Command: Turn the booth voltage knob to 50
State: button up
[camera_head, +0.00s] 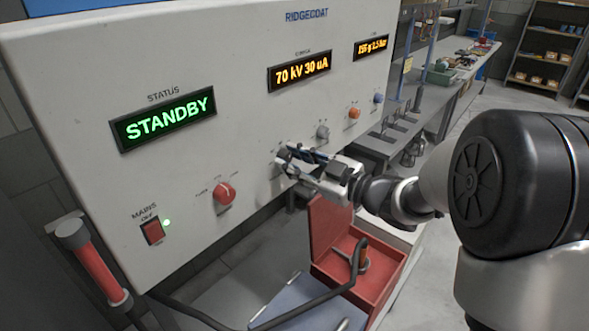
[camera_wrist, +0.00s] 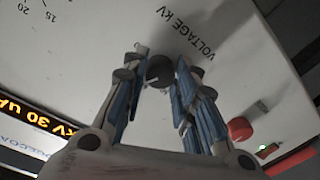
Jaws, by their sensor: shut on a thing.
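The voltage knob (camera_wrist: 160,69) is a small dark round knob on the pale panel, beside the printed label "VOLTAGE KV" in the wrist view. My gripper (camera_wrist: 161,75) has its blue-padded fingers on either side of the knob and is shut on it. In the head view my gripper (camera_head: 285,160) reaches the panel from the right and hides the knob. The knob's pointer and its scale are not readable there. The amber display (camera_head: 300,71) reads 70 kV 30 uA.
An open red box (camera_head: 385,268) stands below my gripper.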

jog(key=n+b, duration=0.3)
jog(key=shift+f+n, duration=0.15)
jog(key=shift+n, duration=0.25)
jog(key=n+b, duration=0.3)
jog(key=shift+h, duration=0.3)
jog(key=n, duration=0.3)
jog(key=shift+r+n, duration=0.25)
jog(key=shift+n, duration=0.15)
jog(key=shift+n+t, duration=0.3)
jog(key=shift+n, duration=1.9)
jog(key=o, duration=1)
jog(key=shift+o, duration=0.2)
